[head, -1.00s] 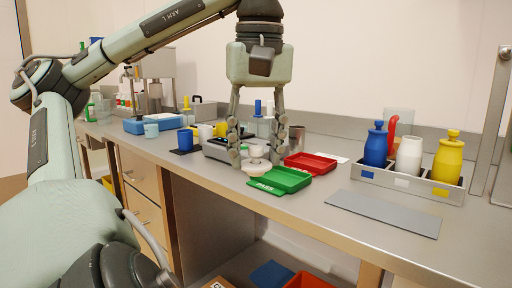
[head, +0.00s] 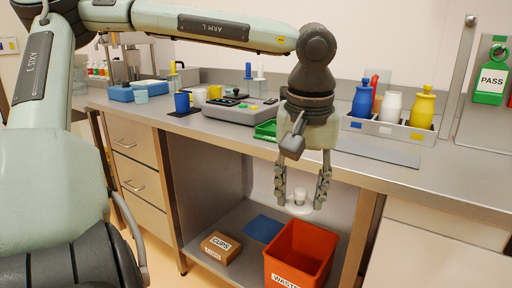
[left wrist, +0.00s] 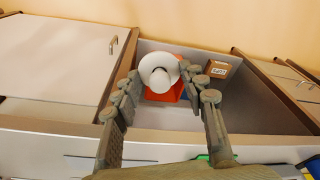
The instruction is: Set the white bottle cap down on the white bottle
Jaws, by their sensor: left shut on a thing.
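My left gripper (head: 301,200) hangs fingers down in front of the counter's front edge, below its top. It is shut on the white bottle cap (head: 300,197), a pale disc with a knob. The cap also shows between the fingertips in the left wrist view (left wrist: 158,74). The white bottle (head: 390,106) stands upright without a cap in the grey rack (head: 385,131), between a blue bottle (head: 362,99) and a yellow bottle (head: 423,107), both capped. The rack is up and to the right of the gripper in the head view. My right gripper is not in view.
The counter edge (head: 440,177) lies between the gripper and the rack. Below stand an orange waste bin (head: 298,255) and a cups box (head: 220,247). A green tray (head: 265,130) is partly hidden by my arm. A grey mat (head: 378,153) lies before the rack.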

